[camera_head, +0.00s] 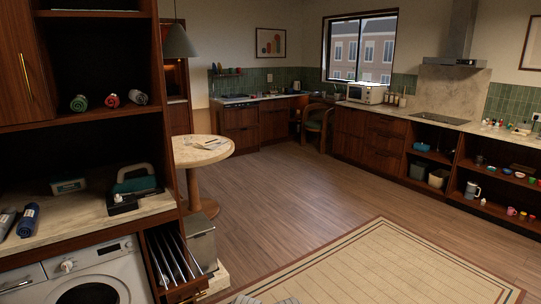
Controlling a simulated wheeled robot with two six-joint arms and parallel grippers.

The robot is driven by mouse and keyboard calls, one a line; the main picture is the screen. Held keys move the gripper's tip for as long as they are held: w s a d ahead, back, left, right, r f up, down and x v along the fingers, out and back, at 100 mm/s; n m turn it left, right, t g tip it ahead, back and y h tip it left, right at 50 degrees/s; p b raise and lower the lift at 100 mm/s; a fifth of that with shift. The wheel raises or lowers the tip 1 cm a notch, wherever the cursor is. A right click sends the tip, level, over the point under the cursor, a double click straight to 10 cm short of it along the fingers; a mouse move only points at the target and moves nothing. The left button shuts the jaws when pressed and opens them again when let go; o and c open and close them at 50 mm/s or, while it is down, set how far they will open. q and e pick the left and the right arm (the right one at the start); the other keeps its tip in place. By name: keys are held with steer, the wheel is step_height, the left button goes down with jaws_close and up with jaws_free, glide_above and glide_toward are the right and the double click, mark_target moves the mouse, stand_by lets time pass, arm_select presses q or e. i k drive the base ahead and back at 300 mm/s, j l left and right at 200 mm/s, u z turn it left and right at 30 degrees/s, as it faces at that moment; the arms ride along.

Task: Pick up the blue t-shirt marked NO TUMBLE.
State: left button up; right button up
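I cannot make out a t-shirt marked NO TUMBLE; no such lettering is readable. A dark blue rolled or cylindrical item (28,220) lies on the pale counter at the far left, above the washing machine. I cannot tell whether it is cloth or a bottle. A greyer item (7,221) lies beside it, cut by the frame edge. Three roll-like items, green (79,103), red (112,101) and grey (138,97), lie on the shelf above.
A white washing machine (88,279) stands beneath the pale counter (95,222). A teal appliance (134,182) sits on that counter. A pull-out rack (174,262) and grey bin (201,243) are beside it. A round table (205,155) stands behind. The floor and beige rug (375,265) look clear.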

mark_target(26, 228)
steer(key=u, duration=1.6)
steer(key=i+j+z, duration=0.1)
steer(key=i+z, duration=0.2)
steer(key=i, duration=0.35)
